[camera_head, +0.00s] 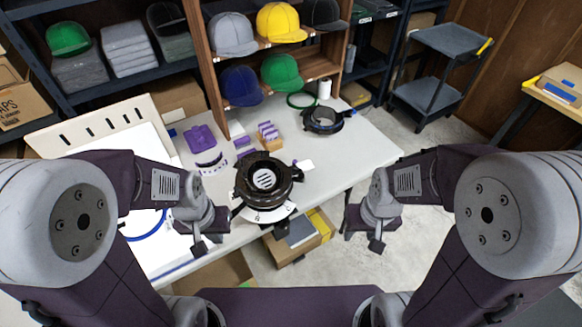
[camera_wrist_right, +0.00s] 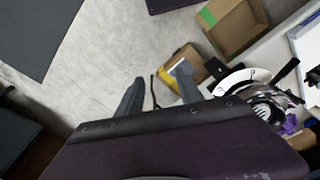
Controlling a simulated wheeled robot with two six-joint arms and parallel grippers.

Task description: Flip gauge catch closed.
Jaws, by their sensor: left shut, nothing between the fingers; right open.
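A black round gauge (camera_head: 263,180) with a grey slotted centre sits on a white marked plate (camera_head: 262,215) at the table's front edge. Black tabs stick out from it at the right and front; I cannot tell which is the catch, or its position. The gauge (camera_wrist_right: 262,112) also shows at the right of the right wrist view. My left gripper (camera_head: 225,228) is shut and empty, just left of the gauge and in front of it. My right gripper (camera_head: 350,228) is right of the gauge, clear of the table's front edge. Its fingers (camera_wrist_right: 160,88) are apart with nothing between them.
A black ring fixture (camera_head: 323,120), purple pieces (camera_head: 200,138) and a white spool (camera_head: 324,88) are on the table (camera_head: 350,165). Cap shelves (camera_head: 200,60) stand behind. Open cardboard boxes (camera_head: 300,243) lie below the front edge.

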